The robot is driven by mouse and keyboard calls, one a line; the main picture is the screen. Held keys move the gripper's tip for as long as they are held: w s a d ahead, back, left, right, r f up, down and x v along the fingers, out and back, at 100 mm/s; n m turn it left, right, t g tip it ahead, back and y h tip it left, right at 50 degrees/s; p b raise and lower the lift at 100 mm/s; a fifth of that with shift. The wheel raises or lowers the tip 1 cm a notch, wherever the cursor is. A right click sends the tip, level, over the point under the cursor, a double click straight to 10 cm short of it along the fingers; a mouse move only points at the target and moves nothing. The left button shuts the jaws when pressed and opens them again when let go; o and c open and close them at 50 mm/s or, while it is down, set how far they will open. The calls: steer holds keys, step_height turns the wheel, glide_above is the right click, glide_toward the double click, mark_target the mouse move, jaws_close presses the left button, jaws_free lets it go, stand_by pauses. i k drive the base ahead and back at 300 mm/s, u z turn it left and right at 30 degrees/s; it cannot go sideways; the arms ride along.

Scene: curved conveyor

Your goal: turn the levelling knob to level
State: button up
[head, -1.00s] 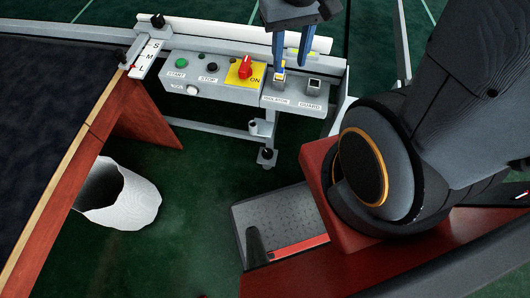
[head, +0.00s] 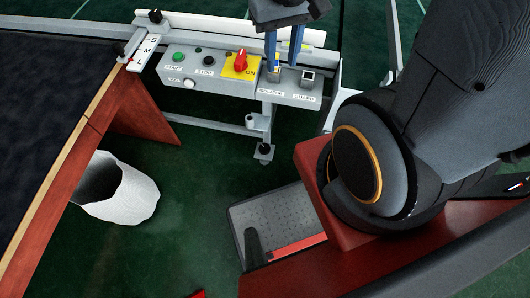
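No label in view names a levelling knob. A small black knob (head: 155,16) stands on the rail at the back left, and a dark round foot (head: 265,151) sits low on the stand's leg; I cannot tell whether either is the levelling knob. My gripper (head: 284,66) hangs over the right end of the control panel (head: 220,82). Its two blue fingers are apart, with nothing seen between them. The left fingertip overlaps the isolator switch (head: 274,76) in the picture; I cannot tell whether they touch. The guard switch (head: 308,78) is just right of the fingers.
The panel also carries a green start button (head: 177,57), a black stop button (head: 208,61) and a red rotary switch (head: 240,61) marked ON. The dark conveyor belt (head: 45,90) fills the left. A white bin (head: 130,196) stands on the green floor, which is open beside it.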

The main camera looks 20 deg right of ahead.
mark_target(264, 148)
steer(key=z, duration=0.05)
steer(key=k, duration=1.15)
steer(key=z, duration=0.85)
